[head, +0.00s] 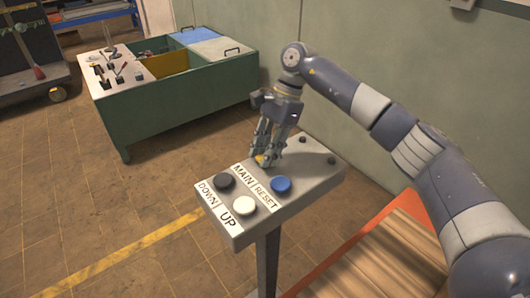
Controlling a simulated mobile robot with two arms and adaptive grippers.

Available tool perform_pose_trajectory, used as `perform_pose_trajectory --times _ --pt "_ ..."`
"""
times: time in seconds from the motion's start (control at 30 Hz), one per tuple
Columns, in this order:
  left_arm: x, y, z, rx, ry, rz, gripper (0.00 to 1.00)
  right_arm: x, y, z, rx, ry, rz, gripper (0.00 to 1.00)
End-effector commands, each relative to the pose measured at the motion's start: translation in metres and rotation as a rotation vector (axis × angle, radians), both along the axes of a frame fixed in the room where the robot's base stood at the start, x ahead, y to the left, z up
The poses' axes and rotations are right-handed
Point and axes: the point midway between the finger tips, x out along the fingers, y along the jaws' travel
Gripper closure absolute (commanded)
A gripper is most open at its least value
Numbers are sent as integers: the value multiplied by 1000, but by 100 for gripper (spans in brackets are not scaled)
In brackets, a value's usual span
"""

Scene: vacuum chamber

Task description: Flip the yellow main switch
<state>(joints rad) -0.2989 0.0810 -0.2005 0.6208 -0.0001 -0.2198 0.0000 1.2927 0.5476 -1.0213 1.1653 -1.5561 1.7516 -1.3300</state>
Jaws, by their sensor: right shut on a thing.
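The yellow main switch (261,160) shows as a small yellow bit at the top end of the MAIN label on the grey control panel (310,172). My right gripper (267,153) points down over the panel, with its fingers closed around the switch and hiding most of it. I cannot tell which way the switch is turned. My left gripper is not in view.
The panel also carries a blue RESET button (281,185), a white UP button (244,206) and a black DOWN button (223,181). A green workbench (190,105) stands behind. An orange-edged wooden platform (370,265) lies at the lower right.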

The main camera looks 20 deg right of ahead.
Motion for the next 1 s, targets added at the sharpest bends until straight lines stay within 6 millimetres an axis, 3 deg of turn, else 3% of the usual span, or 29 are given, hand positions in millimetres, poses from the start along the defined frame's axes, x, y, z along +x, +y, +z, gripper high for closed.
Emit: perform_pose_trajectory --times 0.03,0.07,0.13,0.57,1.0 --pt "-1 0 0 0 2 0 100 0 1 0 1 1 0 96" --pt "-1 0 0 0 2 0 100 0 1 0 1 1 0 67" --pt "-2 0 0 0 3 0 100 0 1 0 1 1 0 52" --pt "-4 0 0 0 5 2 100 1 -2 6 0 -2 -1 52" --pt "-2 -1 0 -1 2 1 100 13 -33 84 0 -2 -3 52"
